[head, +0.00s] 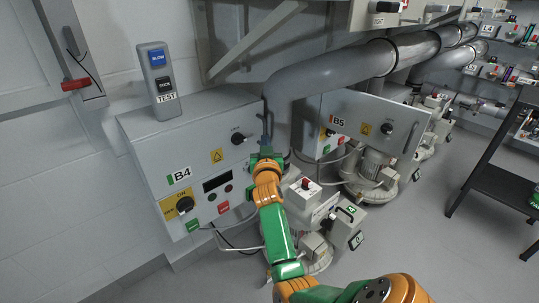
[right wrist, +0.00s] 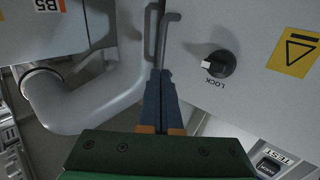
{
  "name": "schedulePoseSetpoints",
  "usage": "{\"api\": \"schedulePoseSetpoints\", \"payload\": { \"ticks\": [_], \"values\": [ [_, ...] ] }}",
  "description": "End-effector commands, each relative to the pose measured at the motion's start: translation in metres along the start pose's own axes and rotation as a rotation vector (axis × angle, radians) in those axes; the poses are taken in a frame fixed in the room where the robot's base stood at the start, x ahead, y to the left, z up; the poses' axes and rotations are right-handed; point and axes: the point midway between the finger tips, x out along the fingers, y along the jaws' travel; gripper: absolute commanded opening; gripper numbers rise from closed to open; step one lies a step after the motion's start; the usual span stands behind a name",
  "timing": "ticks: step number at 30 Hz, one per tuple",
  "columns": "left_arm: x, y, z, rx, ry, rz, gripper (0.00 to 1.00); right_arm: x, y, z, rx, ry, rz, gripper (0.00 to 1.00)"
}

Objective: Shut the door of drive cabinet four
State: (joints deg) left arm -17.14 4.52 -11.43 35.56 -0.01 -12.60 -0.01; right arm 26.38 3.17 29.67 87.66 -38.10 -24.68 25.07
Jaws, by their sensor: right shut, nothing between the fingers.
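Drive cabinet four (head: 180,120), a grey box labelled B4, hangs on the wall at the left in the head view. Its door (head: 205,165) carries the B4 label, a display, buttons, a yellow ON switch and a black LOCK knob (head: 238,138). The door looks flush or nearly flush with the box; I cannot tell whether a small gap is left. My right gripper (head: 266,148) is at the door's right edge. In the right wrist view its shut, empty fingers (right wrist: 160,76) are at the lower end of the bar handle (right wrist: 167,42); contact is unclear. My left gripper is out of view.
Cabinet B5 (head: 355,115) and a thick grey pipe (head: 345,75) lie to the right. Blower units (head: 370,170) stand on the floor below. A TEST switch box (head: 160,80) stands above cabinet four. A dark shelf (head: 500,185) is at the right, with clear floor before it.

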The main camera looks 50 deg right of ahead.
Motion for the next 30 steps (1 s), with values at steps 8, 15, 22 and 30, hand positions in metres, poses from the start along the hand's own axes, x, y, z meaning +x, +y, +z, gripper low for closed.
{"api": "schedulePoseSetpoints", "payload": {
  "ticks": [8,15,22,30],
  "values": [
    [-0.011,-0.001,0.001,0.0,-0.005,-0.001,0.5,-0.049,0.004,0.0,0.001,-0.006,0.0,0.0],
    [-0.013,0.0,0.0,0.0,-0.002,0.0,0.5,-0.093,0.006,0.002,0.0,-0.006,0.0,0.0],
    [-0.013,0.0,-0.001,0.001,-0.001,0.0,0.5,-0.1,0.005,0.005,-0.005,-0.013,-0.007,0.0],
    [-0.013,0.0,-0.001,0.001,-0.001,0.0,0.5,-0.149,-0.088,0.191,-0.206,-0.392,-0.379,0.0]
  ]
}}
